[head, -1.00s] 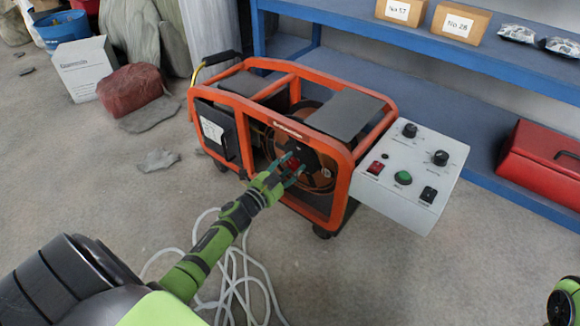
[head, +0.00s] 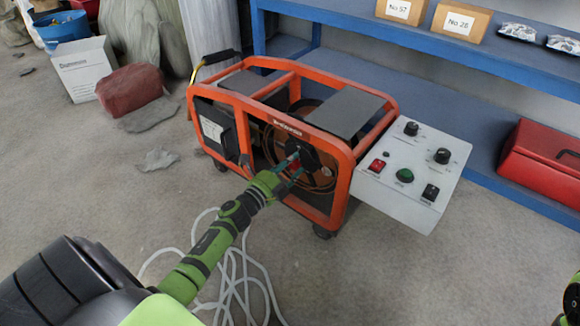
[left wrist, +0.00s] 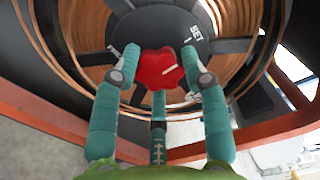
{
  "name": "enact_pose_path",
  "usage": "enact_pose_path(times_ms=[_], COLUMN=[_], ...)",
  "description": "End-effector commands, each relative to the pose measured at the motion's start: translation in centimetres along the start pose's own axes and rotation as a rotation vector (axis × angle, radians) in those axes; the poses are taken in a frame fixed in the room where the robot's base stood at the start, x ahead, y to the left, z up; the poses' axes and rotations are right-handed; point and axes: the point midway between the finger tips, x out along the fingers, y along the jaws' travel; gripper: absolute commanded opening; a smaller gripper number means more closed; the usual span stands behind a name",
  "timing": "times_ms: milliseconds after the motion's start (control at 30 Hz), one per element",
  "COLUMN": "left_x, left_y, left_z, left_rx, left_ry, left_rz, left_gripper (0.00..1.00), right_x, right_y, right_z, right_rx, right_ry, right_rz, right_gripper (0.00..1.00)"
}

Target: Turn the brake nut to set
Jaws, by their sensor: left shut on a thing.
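The brake nut (left wrist: 164,72) is a red lobed knob with a white line, seen in the left wrist view at the middle of a dark round hub (left wrist: 150,32). The line slants up to the right, toward the side of the white SET label (left wrist: 192,33). Another label at the hub's left is partly hidden by a finger. My left gripper (head: 294,167) reaches into the orange frame (head: 342,187) and is shut on the nut, one teal finger on each side. In the head view the nut is small and mostly covered by the fingers.
A copper-coloured reel (head: 318,179) surrounds the hub. A white control panel (head: 393,212) juts out at the frame's right. White cable (head: 232,270) lies on the floor under my left arm. A blue shelf (head: 455,115) and red toolbox (head: 540,165) stand behind.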

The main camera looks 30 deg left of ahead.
Motion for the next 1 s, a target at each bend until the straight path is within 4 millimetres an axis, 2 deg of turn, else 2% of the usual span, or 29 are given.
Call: enact_pose_path(times_ms=[33,600,633,667,700,1000], left_x=[0.17,0.12,0.12,0.11,0.11,-0.05], left_y=[-0.29,-0.17,-0.17,-0.16,-0.16,0.02], left_z=[-0.81,-0.85,-0.85,-0.86,-0.84,-0.46], left_rx=[0.012,0.042,0.042,0.041,0.041,0.043], left_ry=[0.018,0.018,0.018,0.018,0.018,0.010], left_rz=[-0.011,-0.008,-0.008,-0.008,-0.008,-0.003], left_gripper=[0.12,0.12,0.48,0.60,0.67,0.67], right_x=[-0.01,0.27,0.27,0.27,0.26,-0.09], right_y=[-0.02,-0.07,-0.07,-0.07,-0.07,-0.06], right_z=[-0.04,-0.22,-0.22,-0.22,-0.21,0.10], right_rx=[0.000,-0.002,-0.002,-0.002,-0.002,-0.003], right_ry=[0.002,0.013,0.013,0.013,0.013,-0.003], right_rz=[-0.001,-0.005,-0.005,-0.005,-0.005,-0.007], right_gripper=[0.40,0.40,0.40,0.40,0.40,0.40])
